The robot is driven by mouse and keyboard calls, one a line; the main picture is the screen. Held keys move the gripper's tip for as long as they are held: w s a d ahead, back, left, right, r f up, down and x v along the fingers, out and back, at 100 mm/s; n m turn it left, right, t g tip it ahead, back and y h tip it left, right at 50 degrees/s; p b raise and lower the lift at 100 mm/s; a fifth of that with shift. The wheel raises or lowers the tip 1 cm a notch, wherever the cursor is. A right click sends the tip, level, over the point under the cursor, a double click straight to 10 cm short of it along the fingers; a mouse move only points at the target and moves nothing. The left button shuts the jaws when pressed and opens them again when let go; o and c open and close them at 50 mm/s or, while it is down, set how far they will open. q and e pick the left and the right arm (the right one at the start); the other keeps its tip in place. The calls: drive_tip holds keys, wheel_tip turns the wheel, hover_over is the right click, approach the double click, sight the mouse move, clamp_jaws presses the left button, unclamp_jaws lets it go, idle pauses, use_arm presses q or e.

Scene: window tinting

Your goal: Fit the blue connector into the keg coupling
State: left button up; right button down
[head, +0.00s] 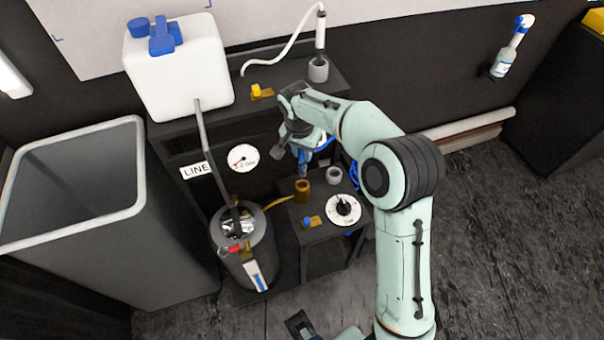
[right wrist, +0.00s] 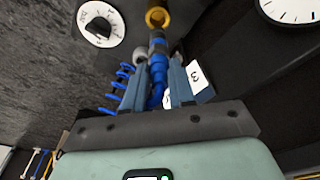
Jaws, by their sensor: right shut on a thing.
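My right gripper (head: 303,148) points down over the small dark stand and is shut on the blue connector (head: 302,165). In the right wrist view the connector (right wrist: 157,68) stands between the two fingers, its narrow end pointing away from the gripper. A brass ring-shaped fitting, apparently the keg coupling (head: 302,191), stands on the stand just below the connector. It also shows in the right wrist view (right wrist: 158,17), in line with the connector's tip; the two look slightly apart. A dark gripper part, seemingly my left gripper (head: 300,324), shows at the bottom edge, mostly cut off.
A grey cup (head: 334,175) and a dial (head: 343,209) are close to the coupling. A coiled blue hose (right wrist: 122,80) hangs beside the gripper. A dark keg (head: 243,262) stands left of the stand, by a large grey bin (head: 130,245). Floor at right is clear.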

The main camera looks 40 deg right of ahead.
sight(302, 170)
wheel_tip(302, 170, down, 9)
drive_tip(key=shift+f+b, duration=0.2)
drive_tip(key=shift+b, duration=0.3)
drive_tip(key=shift+f, duration=0.2)
drive_tip(key=c, duration=0.9)
unclamp_jaws()
drive_tip(key=shift+c, duration=0.2)
drive_tip(key=shift+r, duration=0.15)
drive_tip(key=shift+r, duration=0.35)
drive_tip(key=r, duration=0.3)
drive_tip(key=a+r+p, duration=0.1)
drive_tip(key=r, duration=0.7)
drive_tip(key=shift+s+a+r, duration=0.2)
drive_tip(key=shift+s+a, duration=0.15)
drive_tip(key=shift+s, duration=0.05)
